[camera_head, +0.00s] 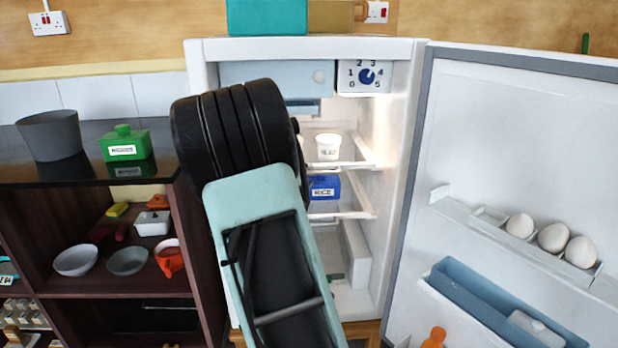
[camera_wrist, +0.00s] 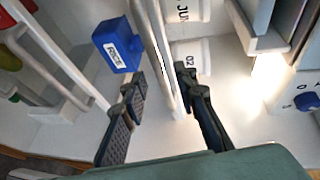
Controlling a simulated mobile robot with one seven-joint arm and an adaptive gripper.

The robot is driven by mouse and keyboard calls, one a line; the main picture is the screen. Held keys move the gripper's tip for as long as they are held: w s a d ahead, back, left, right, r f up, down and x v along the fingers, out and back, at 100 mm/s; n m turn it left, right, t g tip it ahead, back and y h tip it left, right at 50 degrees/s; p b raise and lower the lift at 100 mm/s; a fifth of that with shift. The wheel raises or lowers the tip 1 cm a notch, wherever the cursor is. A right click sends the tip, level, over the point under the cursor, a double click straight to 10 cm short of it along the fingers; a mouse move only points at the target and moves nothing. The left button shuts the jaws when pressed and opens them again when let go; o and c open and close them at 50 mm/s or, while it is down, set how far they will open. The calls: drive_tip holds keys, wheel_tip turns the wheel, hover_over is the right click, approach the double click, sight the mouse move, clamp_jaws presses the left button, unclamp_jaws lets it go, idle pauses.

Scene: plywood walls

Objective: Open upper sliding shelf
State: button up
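The fridge stands open, and its upper sliding shelf (camera_head: 355,165) shows as a white ledge inside with a white tub on it. In the wrist view the front edge of a white shelf (camera_wrist: 158,40), apparently the upper one, runs between my fingers, nearer the right finger. Contact cannot be told. My gripper (camera_wrist: 161,84) is open, with its two dark fingers well apart. In the head view my own arm hides the gripper and the left part of the shelves.
A blue box labelled RICE (camera_head: 323,187) stands on the lower shelf (camera_head: 345,214). White tubs (camera_wrist: 190,57) sit on the upper shelf. The open fridge door (camera_head: 500,140) with eggs (camera_head: 553,238) bounds the right. A dark cabinet (camera_head: 85,180) stands on the left.

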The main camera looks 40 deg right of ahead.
sight(309, 174)
drive_tip(key=shift+x, duration=1.75)
clamp_jaws()
